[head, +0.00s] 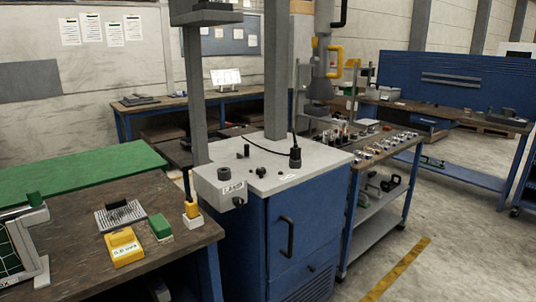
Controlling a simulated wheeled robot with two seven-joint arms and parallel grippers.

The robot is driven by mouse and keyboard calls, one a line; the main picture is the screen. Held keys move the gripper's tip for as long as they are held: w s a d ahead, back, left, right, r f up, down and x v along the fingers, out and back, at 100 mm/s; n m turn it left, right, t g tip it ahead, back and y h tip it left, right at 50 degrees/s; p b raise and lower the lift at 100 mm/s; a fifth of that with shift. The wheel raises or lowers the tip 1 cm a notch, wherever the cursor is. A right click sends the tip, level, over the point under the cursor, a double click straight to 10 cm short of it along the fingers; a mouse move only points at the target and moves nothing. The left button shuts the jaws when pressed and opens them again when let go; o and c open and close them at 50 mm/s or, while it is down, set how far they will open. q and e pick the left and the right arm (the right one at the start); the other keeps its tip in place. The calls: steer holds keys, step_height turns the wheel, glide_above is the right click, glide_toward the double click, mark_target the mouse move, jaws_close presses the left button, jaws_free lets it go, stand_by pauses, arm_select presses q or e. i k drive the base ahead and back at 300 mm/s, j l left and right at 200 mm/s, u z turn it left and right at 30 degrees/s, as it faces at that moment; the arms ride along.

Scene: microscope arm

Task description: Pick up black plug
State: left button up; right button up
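A black plug (295,157) stands upright on the pale top of a blue cabinet (310,235). A thin black cable rises from the plug. Smaller black pieces (246,151) are on the same top, to the left of the plug, and a dark cable runs across the surface nearby. Neither of my grippers is in view, so I cannot see whether they are open or shut.
Two grey posts (277,75) rise at the cabinet top. A grey box (217,187) is on its front left corner. A bench at left holds a yellow block (124,247) and a green block (160,226). A cart (372,240) stands at right. Floor at front right is clear.

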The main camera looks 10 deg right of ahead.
mark_target(296, 151)
steer(key=i+l+u, duration=0.3)
steer(key=l+u, duration=0.3)
steer(key=l, duration=0.15)
steer(key=i+l+u, duration=0.1)
steer(key=l, duration=0.4)
steer(key=i+l+u, duration=0.1)
steer(key=l, duration=0.4)
steer(key=i+l+u, duration=0.1)
steer(key=l, duration=0.4)
steer(key=i+l+u, duration=0.1)
steer(key=l, duration=0.4)
steer(key=i+l, duration=0.1)
steer(key=l, duration=0.5)
steer(key=i+l, duration=0.1)
steer(key=l, duration=0.45)
steer(key=i+l, duration=0.1)
steer(key=l, duration=0.5)
steer(key=i+l, duration=0.1)
steer(key=l, duration=0.5)
